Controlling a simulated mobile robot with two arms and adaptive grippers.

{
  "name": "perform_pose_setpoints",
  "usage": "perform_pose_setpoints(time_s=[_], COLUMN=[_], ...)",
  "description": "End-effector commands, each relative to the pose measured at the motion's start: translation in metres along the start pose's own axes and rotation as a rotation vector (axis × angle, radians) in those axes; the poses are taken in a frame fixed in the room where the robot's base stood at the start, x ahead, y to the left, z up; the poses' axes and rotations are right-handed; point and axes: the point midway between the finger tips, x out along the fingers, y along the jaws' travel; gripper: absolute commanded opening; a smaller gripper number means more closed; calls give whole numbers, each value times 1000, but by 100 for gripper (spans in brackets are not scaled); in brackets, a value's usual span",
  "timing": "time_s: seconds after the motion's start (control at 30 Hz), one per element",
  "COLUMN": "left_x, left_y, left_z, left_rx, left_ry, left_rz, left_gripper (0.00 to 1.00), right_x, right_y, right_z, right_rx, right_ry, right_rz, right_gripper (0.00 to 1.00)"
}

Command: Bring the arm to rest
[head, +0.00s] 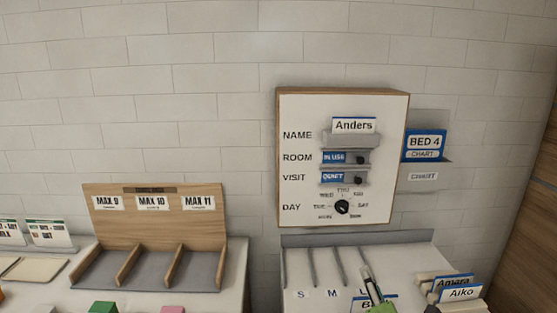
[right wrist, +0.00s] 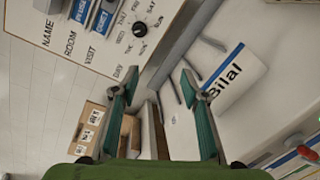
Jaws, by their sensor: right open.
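My right gripper (head: 372,288) shows at the bottom of the head view, above the white counter with the S and M lanes and in front of a blue-topped card there. In the right wrist view its two teal fingers (right wrist: 159,82) stand wide apart with nothing between them. A white card reading Bilal (right wrist: 228,82) lies on the counter to the right of the fingers, apart from them. My left gripper is in neither view.
A wall board (head: 343,205) carries an Anders card (head: 353,125), two sliders reading IN USE and QUIET, and a day dial (head: 342,207). A Bed 4 chart holder (head: 425,145) hangs beside it. A wooden three-bay rack (head: 150,215) stands left. Amara and Aiko cards (head: 461,293) stand right.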

Motion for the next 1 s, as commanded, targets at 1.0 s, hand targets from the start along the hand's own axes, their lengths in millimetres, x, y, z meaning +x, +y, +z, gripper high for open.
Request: perform_pose_setpoints(time_s=[1.0], left_x=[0], left_y=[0], left_z=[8], left_rx=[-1], left_ry=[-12], left_rz=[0], left_gripper=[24], right_x=[-338], right_y=[-183], right_z=[-110], right_rx=[1629], right_ry=[-509], right_rz=[-1205], right_gripper=[41])
